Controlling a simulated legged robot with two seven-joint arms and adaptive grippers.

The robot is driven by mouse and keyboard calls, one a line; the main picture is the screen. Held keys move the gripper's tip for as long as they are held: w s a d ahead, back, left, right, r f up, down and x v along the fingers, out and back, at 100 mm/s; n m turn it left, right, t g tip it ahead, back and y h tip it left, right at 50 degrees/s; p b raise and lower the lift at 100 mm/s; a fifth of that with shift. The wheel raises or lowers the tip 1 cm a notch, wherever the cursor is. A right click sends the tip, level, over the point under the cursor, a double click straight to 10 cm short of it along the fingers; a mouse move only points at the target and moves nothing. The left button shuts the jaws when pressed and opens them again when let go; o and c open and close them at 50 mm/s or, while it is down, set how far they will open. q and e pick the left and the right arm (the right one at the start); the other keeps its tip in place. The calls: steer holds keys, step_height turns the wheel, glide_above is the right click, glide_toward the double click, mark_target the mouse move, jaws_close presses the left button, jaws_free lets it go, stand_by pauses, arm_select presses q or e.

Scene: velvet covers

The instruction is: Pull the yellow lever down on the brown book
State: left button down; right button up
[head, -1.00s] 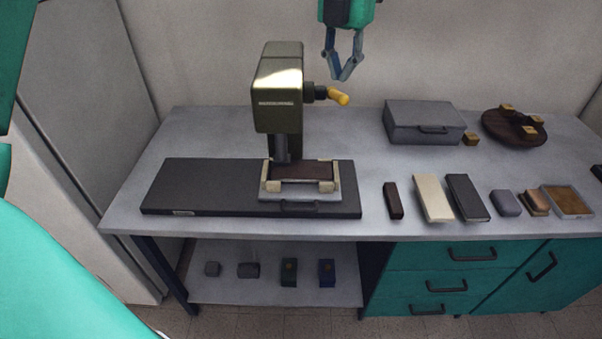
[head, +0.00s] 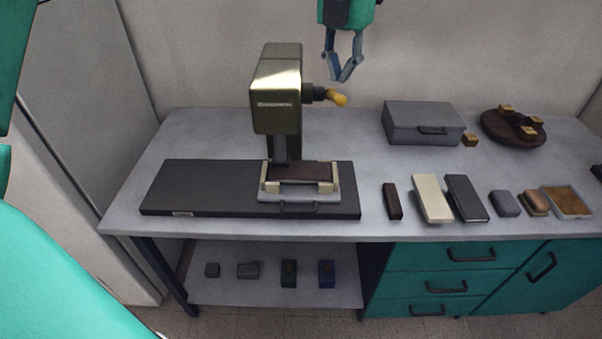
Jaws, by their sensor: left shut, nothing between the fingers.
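A dark olive press (head: 275,95) stands on the table, with a yellow lever (head: 336,98) on a dark stub at its right side. The lever points right and slightly down. Under the press head, the brown book (head: 305,171) lies flat between cream blocks on a light grey tray (head: 300,197). The press head partly hides the book's back edge. My left gripper (head: 343,79) hangs from the top edge, fingers pointing down and tips together, empty. It shows just above the lever in the picture, apart from it. My right gripper is not in view.
The tray sits on a long black base (head: 200,185). To the right are a grey case (head: 425,118), a round dark board with brass blocks (head: 500,128), and a row of books and small blocks along the front. The table between the press and the case is clear.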

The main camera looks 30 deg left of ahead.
mark_target(339, 103)
arm_select(q)
steer(key=shift+d+f, duration=0.2)
steer(key=shift+a+f+b, duration=0.1)
steer(key=shift+f+b, duration=0.35)
steer(key=shift+f, duration=0.75)
steer(key=shift+s+d+f+b, duration=0.2)
steer(key=shift+f+b, duration=0.15)
steer(key=shift+f, duration=0.35)
steer(key=shift+s+d+f+b, duration=0.1)
steer(key=shift+s+f+b, duration=0.15)
steer(key=shift+f, duration=0.45)
step_height(339, 103, down, 3)
steer(key=shift+s+r+b, duration=0.15)
steer(key=shift+b, duration=0.4)
steer(key=shift+d, duration=0.1)
